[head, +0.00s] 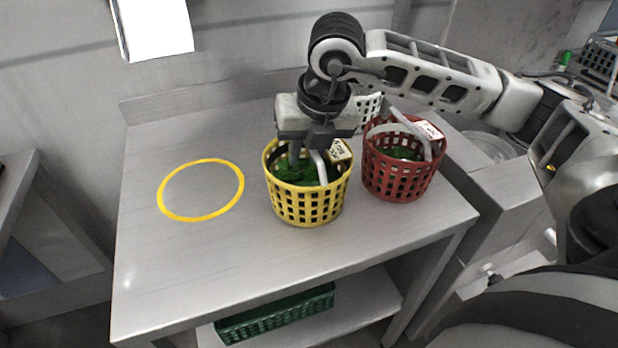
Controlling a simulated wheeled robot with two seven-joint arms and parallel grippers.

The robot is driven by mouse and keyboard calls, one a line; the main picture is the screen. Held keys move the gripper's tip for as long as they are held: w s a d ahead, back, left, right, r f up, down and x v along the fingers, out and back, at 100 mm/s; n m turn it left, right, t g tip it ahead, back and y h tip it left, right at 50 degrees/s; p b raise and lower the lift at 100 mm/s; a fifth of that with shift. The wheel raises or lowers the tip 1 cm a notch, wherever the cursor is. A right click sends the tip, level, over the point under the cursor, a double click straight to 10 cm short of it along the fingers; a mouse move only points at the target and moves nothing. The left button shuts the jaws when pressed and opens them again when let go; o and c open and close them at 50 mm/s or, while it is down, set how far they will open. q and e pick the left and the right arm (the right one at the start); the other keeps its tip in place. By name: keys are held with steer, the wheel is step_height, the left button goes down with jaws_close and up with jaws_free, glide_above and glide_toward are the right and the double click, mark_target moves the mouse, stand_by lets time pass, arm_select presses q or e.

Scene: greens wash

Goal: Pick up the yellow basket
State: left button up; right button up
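The yellow basket (308,205) stands upright on the steel table, with dark green leaves (298,172) inside and a pale handle (319,166) arching over it. A white label (340,151) sits near its back right rim. My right gripper (306,155) points down over the basket, with its fingers at the handle. The fingers partly hide the handle, so I cannot tell whether they are closed on it. My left gripper is not in view.
A red basket (398,182) with greens stands close to the right of the yellow one. A yellow ring (161,203) marks clear tabletop at left. A green crate (280,314) sits on the lower shelf.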

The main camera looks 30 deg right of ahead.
jaws_close()
steer(key=shift+r, duration=0.1)
stand_by(1.3)
